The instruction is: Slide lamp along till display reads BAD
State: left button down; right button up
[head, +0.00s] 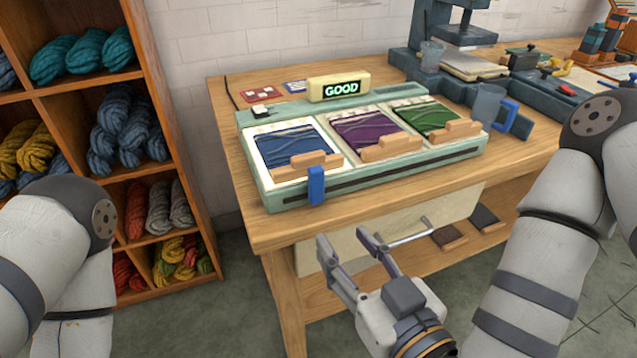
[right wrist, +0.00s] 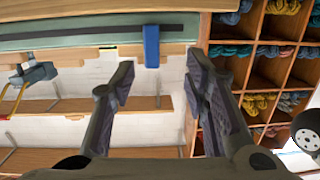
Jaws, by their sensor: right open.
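A green sorting unit (head: 408,168) lies on the wooden table, with a dark slot along its front. A blue upright tab (head: 316,186) sits at the slot's left part; it also shows in the right wrist view (right wrist: 151,46). I cannot tell whether this tab belongs to the lamp; no lamp is plainly visible. The display (head: 340,88) at the unit's back reads GOOD in green. My right gripper (head: 346,250) is open and empty, below and in front of the tab, apart from it. In the right wrist view its fingers (right wrist: 160,78) spread below the tab. My left gripper is out of view.
Blue, purple (head: 366,134) and green swatches lie in trays with wooden blocks in front. A wool shelf (head: 165,100) stands at the left. A drawer with a metal handle (head: 412,232) is under the table.

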aim_at(319, 176)
jog(key=shift+t, duration=0.7)
jog(key=r+x, duration=0.1)
jog(key=x, duration=0.3)
jog(key=b+x, duration=0.1)
jog(key=x, duration=0.3)
jog(key=r+b+x, duration=0.1)
jog(key=x, duration=0.3)
jog(key=shift+w+d+r, duration=0.25)
jog(key=shift+w+r, duration=0.1)
jog(key=shift+w, duration=0.1)
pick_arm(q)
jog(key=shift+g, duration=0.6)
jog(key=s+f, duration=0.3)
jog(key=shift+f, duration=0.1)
pick_arm(e)
grip_shut()
